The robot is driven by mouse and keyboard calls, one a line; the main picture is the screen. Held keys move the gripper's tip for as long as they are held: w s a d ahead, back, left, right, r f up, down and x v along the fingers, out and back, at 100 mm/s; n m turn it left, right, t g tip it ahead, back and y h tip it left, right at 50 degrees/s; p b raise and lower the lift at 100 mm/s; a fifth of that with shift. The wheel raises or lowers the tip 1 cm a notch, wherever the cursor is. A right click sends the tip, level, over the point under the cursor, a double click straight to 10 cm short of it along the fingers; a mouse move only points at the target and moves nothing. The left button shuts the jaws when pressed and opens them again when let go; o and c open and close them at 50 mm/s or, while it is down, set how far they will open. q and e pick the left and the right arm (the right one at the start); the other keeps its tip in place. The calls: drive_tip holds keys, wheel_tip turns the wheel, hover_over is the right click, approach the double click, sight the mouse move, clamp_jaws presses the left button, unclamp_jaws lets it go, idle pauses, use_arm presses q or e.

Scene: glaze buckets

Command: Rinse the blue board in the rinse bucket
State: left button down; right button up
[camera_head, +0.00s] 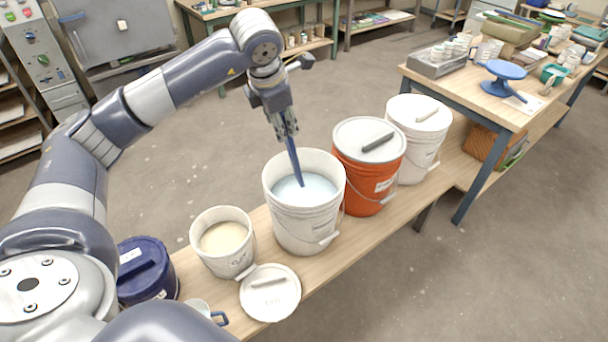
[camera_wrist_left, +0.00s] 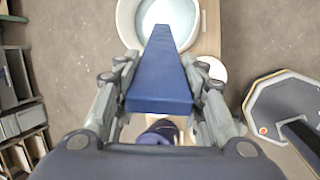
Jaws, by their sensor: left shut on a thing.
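My left gripper (camera_head: 286,132) is shut on the blue board (camera_head: 295,160), above the open rinse bucket (camera_head: 306,222). The bucket is white and holds pale bluish water (camera_head: 310,190). The board hangs down steeply, slightly tilted, and its lower end reaches the water surface; any part under the surface is hidden. In the left wrist view the blue board (camera_wrist_left: 162,75) runs from between the fingers of my left gripper (camera_wrist_left: 160,95) toward the white bucket (camera_wrist_left: 130,28). My right gripper is not in view.
A smaller open bucket of cream liquid (camera_head: 222,240), a loose white lid (camera_head: 270,292), a mug (camera_head: 204,311) and a dark blue lidded bucket (camera_head: 146,270) stand left of the rinse bucket. Lidded orange (camera_head: 367,170) and white (camera_head: 425,140) buckets stand to the right.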

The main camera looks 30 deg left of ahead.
use_arm(q)
drive_tip(key=shift+r+p, duration=1.7)
drive_tip(key=shift+r, duration=0.9)
drive_tip(key=shift+f, duration=0.15)
